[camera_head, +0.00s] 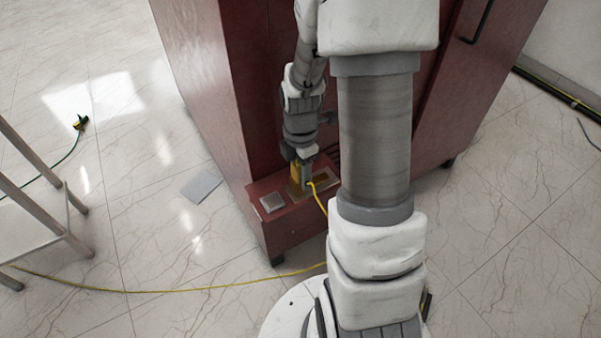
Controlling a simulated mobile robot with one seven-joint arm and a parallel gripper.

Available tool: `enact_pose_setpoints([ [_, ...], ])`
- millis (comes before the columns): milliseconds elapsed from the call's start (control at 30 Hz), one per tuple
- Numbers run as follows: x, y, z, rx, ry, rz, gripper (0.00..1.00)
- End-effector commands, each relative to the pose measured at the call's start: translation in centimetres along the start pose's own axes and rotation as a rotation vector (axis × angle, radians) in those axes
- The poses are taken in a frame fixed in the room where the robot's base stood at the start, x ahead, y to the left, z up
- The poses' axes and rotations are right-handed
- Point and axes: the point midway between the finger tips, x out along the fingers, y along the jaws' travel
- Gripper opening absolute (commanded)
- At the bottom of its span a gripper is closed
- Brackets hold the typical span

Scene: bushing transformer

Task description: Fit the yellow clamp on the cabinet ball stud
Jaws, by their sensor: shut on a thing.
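My gripper (302,168) is at the end of my arm, low in front of the dark red cabinet (221,75). It is shut on the yellow clamp (296,170), which shows as a small yellow piece between and below the fingers. The clamp is right over the cabinet's low ledge (292,215), at a metal plate there. A yellow cable (320,200) runs from near the clamp down past my arm. The ball stud cannot be made out; the gripper and clamp cover that spot. Whether the clamp touches the stud cannot be told.
A small grey plate (272,202) sits on the ledge's left part. A grey sheet (201,187) lies on the tiled floor. A metal stand (40,210) is at the left. A green cable with a clamp (80,123) lies beyond it. The yellow cable crosses the floor.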

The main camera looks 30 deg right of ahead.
Motion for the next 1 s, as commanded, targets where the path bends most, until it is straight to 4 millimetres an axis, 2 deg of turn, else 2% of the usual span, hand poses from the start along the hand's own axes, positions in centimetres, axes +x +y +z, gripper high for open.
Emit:
enact_pose_setpoints([
  [267, 0.3, 0.0, 0.0, 0.0, 0.0, 0.001, 0.0],
  [300, 0.3, 0.0, 0.0, 0.0, 0.0, 0.001, 0.48],
  [467, 0.3, 0.0, 0.0, 0.0, 0.0, 0.001, 0.77],
  [500, 0.3, 0.0, 0.0, 0.0, 0.0, 0.001, 0.8],
  [800, 0.1, 0.0, 0.0, 0.0, 0.0, 0.0, 0.8],
  [867, -0.3, 0.0, 0.0, 0.0, 0.0, 0.001, 0.8],
  [1000, -2.7, 0.1, 0.1, 0.001, -0.001, 0.004, 0.8],
])
